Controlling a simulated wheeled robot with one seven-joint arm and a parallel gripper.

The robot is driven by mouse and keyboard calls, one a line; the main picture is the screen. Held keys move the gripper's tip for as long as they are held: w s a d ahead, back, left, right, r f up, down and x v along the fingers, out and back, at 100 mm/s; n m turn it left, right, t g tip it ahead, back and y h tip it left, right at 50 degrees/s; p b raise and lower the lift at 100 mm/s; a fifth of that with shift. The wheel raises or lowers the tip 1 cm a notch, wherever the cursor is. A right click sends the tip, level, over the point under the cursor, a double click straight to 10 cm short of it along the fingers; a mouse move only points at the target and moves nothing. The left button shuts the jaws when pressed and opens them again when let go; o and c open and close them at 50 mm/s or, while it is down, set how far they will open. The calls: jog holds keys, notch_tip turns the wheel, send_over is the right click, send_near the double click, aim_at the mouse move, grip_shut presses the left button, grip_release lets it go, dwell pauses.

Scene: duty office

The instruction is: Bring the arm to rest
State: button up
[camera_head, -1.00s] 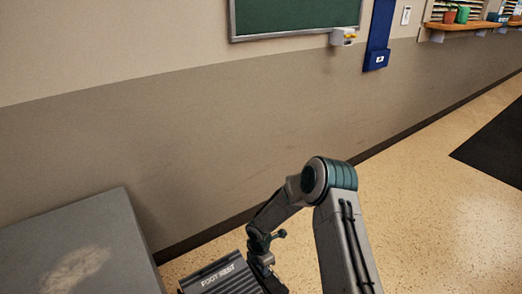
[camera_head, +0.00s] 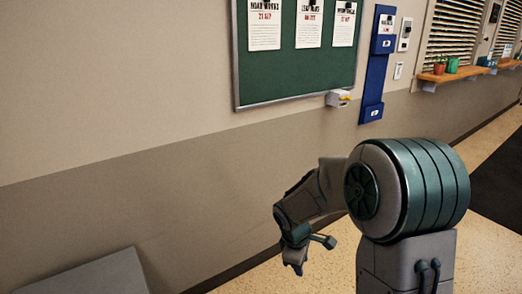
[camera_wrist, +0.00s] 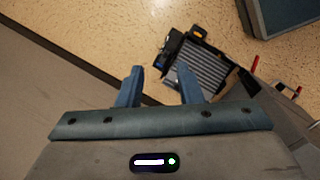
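My arm is bent in the head view, with its large grey-and-teal joint close to the camera at the right. My gripper (camera_head: 294,268) hangs below the forearm, in front of the wall and above the floor. In the wrist view, my gripper (camera_wrist: 159,68) has its two blue fingers apart, with nothing between them. Floor and a dark baseboard show beyond the fingers. The gripper touches nothing that I can see.
A grey flat-topped piece of furniture (camera_head: 90,276) stands at the lower left by the wall. A green notice board (camera_head: 300,70) and a blue wall holder (camera_head: 377,65) hang on the wall. Open floor lies at right.

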jog(key=s+d+r+m+p, duration=0.1)
jog(key=s+r+m+p, duration=0.3)
jog(key=r, duration=0.6)
jog(key=s+d+r+m+t+y+p, duration=0.1)
jog(key=s+r+m+p, duration=0.4)
jog(key=s+r, duration=0.4)
jog(key=s+d+r+m+y+p, duration=0.1)
jog(key=s+r+m+p, duration=0.3)
jog(key=r, duration=0.6)
jog(key=s+d+p, duration=0.1)
jog(key=s+p, duration=0.1)
jog(key=s, duration=0.1)
jog(key=shift+r, duration=0.4)
